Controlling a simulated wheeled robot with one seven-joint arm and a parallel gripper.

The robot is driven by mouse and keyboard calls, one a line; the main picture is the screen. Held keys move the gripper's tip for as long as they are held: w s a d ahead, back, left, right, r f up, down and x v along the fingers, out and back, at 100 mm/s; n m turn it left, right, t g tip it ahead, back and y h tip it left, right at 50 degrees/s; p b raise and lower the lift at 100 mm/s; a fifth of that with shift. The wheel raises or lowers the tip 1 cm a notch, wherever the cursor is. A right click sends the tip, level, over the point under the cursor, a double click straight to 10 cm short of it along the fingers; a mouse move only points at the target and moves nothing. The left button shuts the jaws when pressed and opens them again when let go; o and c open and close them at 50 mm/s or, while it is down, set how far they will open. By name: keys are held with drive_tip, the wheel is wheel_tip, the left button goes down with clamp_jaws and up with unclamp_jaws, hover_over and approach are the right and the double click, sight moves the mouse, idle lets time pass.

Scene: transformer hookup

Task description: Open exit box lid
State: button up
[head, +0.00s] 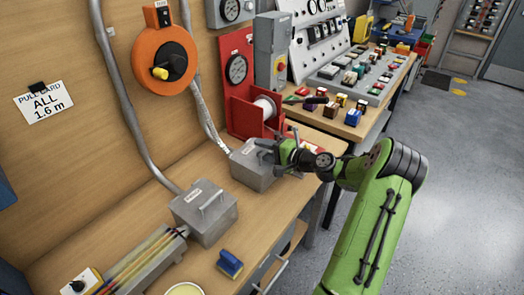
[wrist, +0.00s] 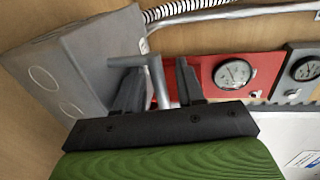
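Two grey metal boxes with bar handles on their lids sit on the bench in the head view: a nearer box (head: 205,213) and a farther box (head: 250,170). I cannot read a label saying which is the exit box. My gripper (head: 270,150) is at the farther box's lid handle. In the wrist view, the box (wrist: 85,60) shows its lid shut and round knockouts on one side. The handle (wrist: 157,75) stands between the two fingers of my gripper (wrist: 160,85). Gaps show beside the bar, so the fingers look open around it.
A red stand with a spool (head: 265,106) stands just behind the farther box. Conduits (head: 130,100) run down the wall to the boxes. A blue block (head: 230,263) and a tray of coloured rods (head: 143,262) lie near the front. Floor at right is clear.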

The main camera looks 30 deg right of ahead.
drive_tip(key=shift+w+a, duration=0.1)
drive_tip(key=shift+w, duration=0.25)
clamp_jaws()
